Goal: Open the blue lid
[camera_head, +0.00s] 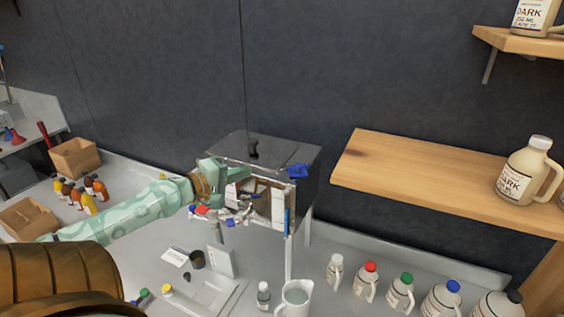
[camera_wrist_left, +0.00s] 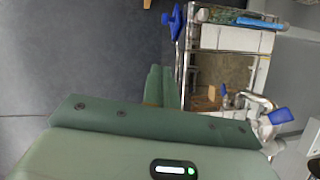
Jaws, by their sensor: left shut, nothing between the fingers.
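My left gripper (camera_head: 238,172) is at the front of the metal evaporator box (camera_head: 276,150), near its upper left. In the left wrist view its green fingers (camera_wrist_left: 162,86) are together with nothing between them. A blue handle-like piece (camera_head: 298,171) sits at the box's upper right front corner; in the left wrist view a blue handle (camera_wrist_left: 173,20) lies beyond my fingertips, apart from them. A jug with a blue cap (camera_head: 453,286) stands upright on the bench at the right, cap on. I cannot tell which blue part is the lid. My right gripper is not in view.
Several capped jugs, a clear pitcher (camera_head: 295,297) and a small bottle (camera_head: 264,295) stand along the front bench. A wooden shelf (camera_head: 440,180) juts out right of the box. Cardboard boxes (camera_head: 75,157) and small bottles are at the left. Red and blue valve handles cluster below my gripper.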

